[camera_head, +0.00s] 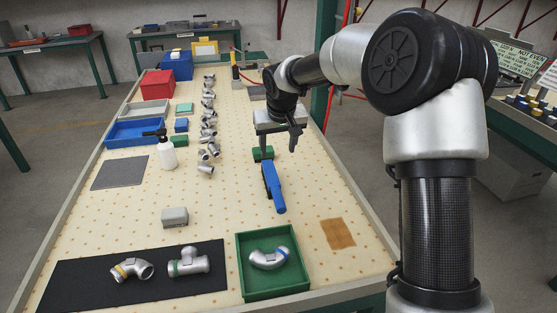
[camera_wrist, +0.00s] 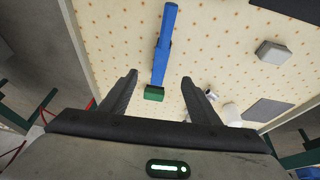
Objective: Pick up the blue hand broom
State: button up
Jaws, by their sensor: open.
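The blue hand broom (camera_head: 273,188) lies on the pegboard-like table top, right of the middle, its long axis running toward the front. My gripper (camera_head: 294,141) is above the table, beyond and right of the broom. In the wrist view my gripper (camera_wrist: 159,77) has its fingers wide apart with nothing held between them.
A green tray (camera_head: 240,268) with a pipe elbow (camera_head: 268,258) stands at the front, beside a black mat (camera_head: 80,294) holding two fittings. A row of metal fittings (camera_head: 208,115) runs left of the broom, near a white spray bottle (camera_head: 167,153). A brown patch (camera_head: 338,233) lies front right.

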notch_tip(320, 180, down, 2)
jog(key=w, duration=0.3)
send_over(273, 179)
jog(key=s, duration=0.2)
jog(key=f, duration=1.1)
jog(key=shift+s+d+f+b, duration=0.1)
jog(key=shift+s+d+b, duration=0.1)
jog(key=shift+d+b, duration=0.1)
jog(key=x, duration=0.4)
jog(key=shift+s+a+f, duration=0.1)
jog(key=shift+a+f, duration=0.15)
jog(key=shift+f, duration=0.1)
jog(key=shift+w+f, duration=0.3)
jog(key=shift+f, duration=0.15)
jog(key=c, duration=1.3)
jog(key=shift+r, duration=0.1)
jog(key=shift+c, duration=0.2)
notch_tip(273, 179, up, 10)
